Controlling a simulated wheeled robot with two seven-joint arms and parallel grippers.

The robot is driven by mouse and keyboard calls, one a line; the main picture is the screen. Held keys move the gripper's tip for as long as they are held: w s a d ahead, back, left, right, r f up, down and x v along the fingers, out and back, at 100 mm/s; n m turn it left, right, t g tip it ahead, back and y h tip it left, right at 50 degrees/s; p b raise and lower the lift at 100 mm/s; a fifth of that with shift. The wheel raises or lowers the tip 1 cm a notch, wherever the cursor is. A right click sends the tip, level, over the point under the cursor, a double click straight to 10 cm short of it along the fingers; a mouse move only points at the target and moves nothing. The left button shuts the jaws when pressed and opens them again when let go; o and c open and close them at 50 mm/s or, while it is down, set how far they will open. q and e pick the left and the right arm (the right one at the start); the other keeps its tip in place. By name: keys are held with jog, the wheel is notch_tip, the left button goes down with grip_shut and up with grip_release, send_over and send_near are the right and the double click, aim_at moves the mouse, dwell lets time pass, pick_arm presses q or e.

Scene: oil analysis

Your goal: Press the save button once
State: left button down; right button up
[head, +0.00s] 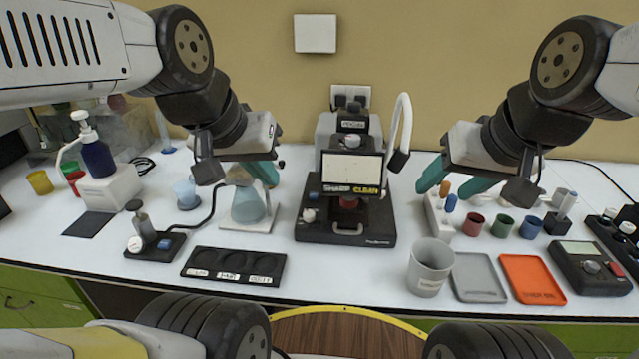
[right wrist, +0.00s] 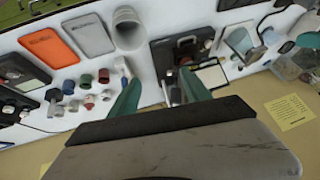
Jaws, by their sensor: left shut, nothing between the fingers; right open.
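No label reading "save" can be made out, so I cannot tell which button it is. A black device (head: 345,230) with a small screen (head: 352,172) reading "SHARP CLEAN" stands at the middle of the table, with a pale knob at its left. A dark console (head: 578,262) with a greenish display, a knob and a red button (head: 616,268) sits at the right. A small black unit (head: 155,246) with a blue button lies at the left. My left gripper (head: 268,174) is shut and empty above the flask. My right gripper (head: 455,184) is open and empty; its fingers show in the right wrist view (right wrist: 160,97).
A flask (head: 248,206) stands left of the middle device. A grey cup (head: 430,266), a grey tray (head: 479,278) and an orange tray (head: 532,279) lie front right. Small coloured cups (head: 502,227) stand behind them.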

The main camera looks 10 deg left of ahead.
dwell(0.4)
grip_shut()
dwell(1.6)
